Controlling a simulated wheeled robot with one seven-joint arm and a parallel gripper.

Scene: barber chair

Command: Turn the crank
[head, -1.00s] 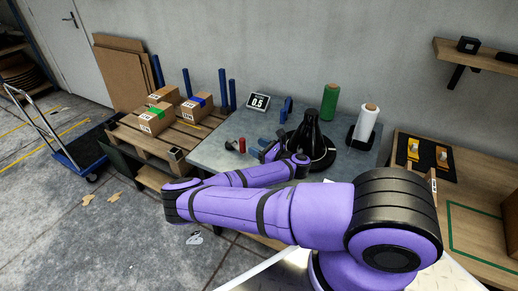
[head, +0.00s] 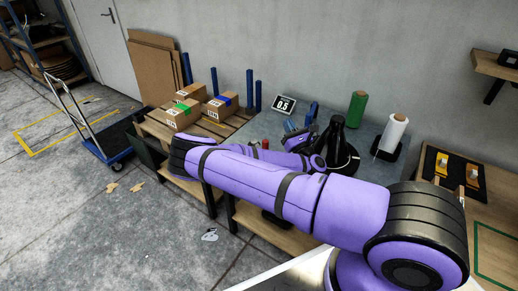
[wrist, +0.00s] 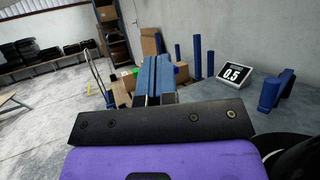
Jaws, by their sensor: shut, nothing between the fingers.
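I cannot make out a crank for certain in either view. My gripper (wrist: 156,72) shows in the wrist view as two blue fingers side by side, shut and empty, above the floor and pallet area. In the head view my gripper (head: 290,126) is small and partly hidden behind my purple arm, over the grey table (head: 378,172). A black cone-shaped thing (head: 335,142) on a round base stands right of it. A blue upright piece (head: 312,111) stands behind; it also shows at the right of the wrist view (wrist: 272,92).
A display reading 0.5 (head: 284,104) stands at the table's back. A green roll (head: 356,109) and a white roll (head: 395,132) stand to the right. Boxes (head: 184,115) lie on a pallet at left, near blue posts (head: 250,90). A red piece (head: 265,143) is partly hidden by my arm.

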